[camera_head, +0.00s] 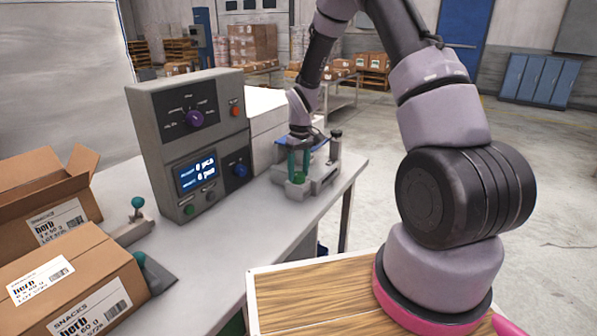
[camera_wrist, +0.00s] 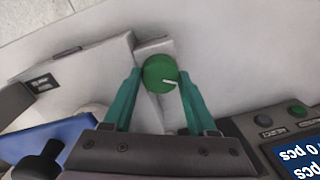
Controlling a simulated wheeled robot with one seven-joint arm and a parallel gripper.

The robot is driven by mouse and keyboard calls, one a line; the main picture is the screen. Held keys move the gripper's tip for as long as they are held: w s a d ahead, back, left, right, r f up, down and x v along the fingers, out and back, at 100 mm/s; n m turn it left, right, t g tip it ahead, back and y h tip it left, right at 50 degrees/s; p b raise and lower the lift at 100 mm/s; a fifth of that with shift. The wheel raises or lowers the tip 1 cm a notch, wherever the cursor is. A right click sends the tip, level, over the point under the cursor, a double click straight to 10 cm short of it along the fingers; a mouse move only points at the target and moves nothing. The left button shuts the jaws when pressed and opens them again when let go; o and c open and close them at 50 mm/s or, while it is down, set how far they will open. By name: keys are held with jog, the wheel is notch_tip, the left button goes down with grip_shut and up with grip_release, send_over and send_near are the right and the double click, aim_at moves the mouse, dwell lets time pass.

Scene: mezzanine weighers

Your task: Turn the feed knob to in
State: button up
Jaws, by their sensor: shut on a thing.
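A round green knob (camera_wrist: 156,68) with a white pointer line sits on a light grey device (camera_head: 324,170) on the bench. The pointer line points to the right in the wrist view. My gripper (camera_wrist: 160,76) has teal fingers, one on each side of the knob, and is shut on it. In the head view my gripper (camera_head: 298,168) reaches straight down onto the device. The knob is mostly hidden there by the fingers. I cannot make out any marking for "in" around the knob.
A grey control box (camera_head: 165,150) with a purple knob (camera_head: 194,118), a blue knob (camera_head: 241,170) and a lit display (camera_head: 196,173) stands left of the device. Cardboard boxes (camera_head: 75,285) and a teal-knobbed tool (camera_head: 137,205) are at the left. The bench front (camera_head: 225,235) is clear.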

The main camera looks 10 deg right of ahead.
aim_at(299, 173)
jog(key=n, duration=0.5)
jog(key=shift+w+n, duration=0.1)
jog(key=shift+n, duration=0.2)
dwell(0.4)
jog(key=o, duration=1.4)
jog(key=shift+c, duration=0.2)
jog(key=shift+r, duration=0.1)
notch_tip(299, 173, up, 11)
jog(key=shift+w+d+f, duration=0.15)
jog(key=shift+w+f, duration=0.05)
